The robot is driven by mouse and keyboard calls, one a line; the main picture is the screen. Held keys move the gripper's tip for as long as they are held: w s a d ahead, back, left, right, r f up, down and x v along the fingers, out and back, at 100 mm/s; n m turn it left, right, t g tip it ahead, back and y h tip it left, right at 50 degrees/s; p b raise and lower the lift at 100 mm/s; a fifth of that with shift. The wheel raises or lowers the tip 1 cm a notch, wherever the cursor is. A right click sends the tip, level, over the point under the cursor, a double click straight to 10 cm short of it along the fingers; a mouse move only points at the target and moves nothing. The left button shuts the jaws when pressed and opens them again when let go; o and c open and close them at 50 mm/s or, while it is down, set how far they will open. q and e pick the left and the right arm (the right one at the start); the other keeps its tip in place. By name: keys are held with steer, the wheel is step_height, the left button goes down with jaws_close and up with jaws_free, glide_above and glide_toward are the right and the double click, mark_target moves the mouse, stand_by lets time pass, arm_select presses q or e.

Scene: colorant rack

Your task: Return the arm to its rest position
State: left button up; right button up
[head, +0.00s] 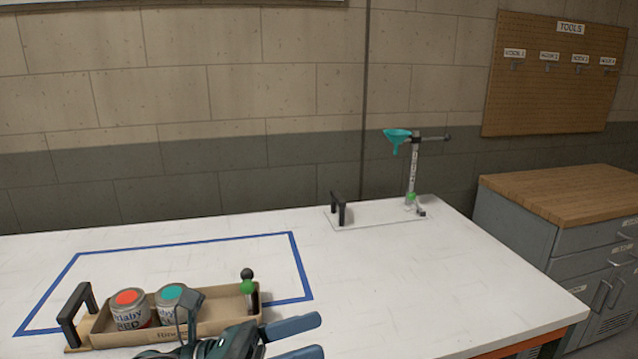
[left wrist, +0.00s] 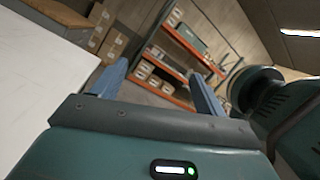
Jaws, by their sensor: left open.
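My left gripper (head: 309,338) shows at the bottom of the head view, in front of the colorant rack. Its two blue-grey fingers point right and are apart, with nothing between them. In the left wrist view the fingers (left wrist: 160,85) are also spread and empty, facing shelves across the room. The colorant rack (head: 222,318) is a shallow brown tray with a black handle (head: 70,318) at its left end. It holds a can with a red lid (head: 128,297) and a can with a teal lid (head: 172,293). My wrist hides part of the tray's front. My right gripper is not in view.
A blue tape rectangle (head: 292,240) marks the white table (head: 400,290). A stand with a teal funnel (head: 397,135) is on a white plate (head: 375,218) at the back. A wood-topped cabinet (head: 570,192) is at right. The table's middle is clear.

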arm_select(q)
steer(key=w+a+f+n+t+y, duration=0.1)
steer(key=a+f+n+t+y, duration=0.3)
steer(key=n, duration=0.7)
steer(key=w+a+f+n+t+y+p, duration=0.1)
steer(key=f+n+t+y, duration=0.45)
steer(key=n, duration=0.55)
steer(key=w+a+f+n+t+y, duration=0.1)
steer(key=a+f+n+t+y, duration=0.25)
steer(key=f+n, duration=0.45)
steer(key=s+a+f+n+g+y, duration=0.3)
steer(key=s+f+n+g+y, duration=0.1)
steer(key=s+f+n, duration=0.7)
step_height(320, 180, down, 2)
steer(key=n+g, duration=0.1)
steer(key=n, duration=0.2)
steer(key=shift+s+a+f+n+g+y, duration=0.15)
steer(key=shift+s+f+n+g+y, duration=0.15)
steer(key=shift+s, duration=0.1)
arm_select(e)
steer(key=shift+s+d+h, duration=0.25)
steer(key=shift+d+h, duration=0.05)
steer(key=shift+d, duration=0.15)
arm_select(q)
steer(key=shift+r, duration=0.1)
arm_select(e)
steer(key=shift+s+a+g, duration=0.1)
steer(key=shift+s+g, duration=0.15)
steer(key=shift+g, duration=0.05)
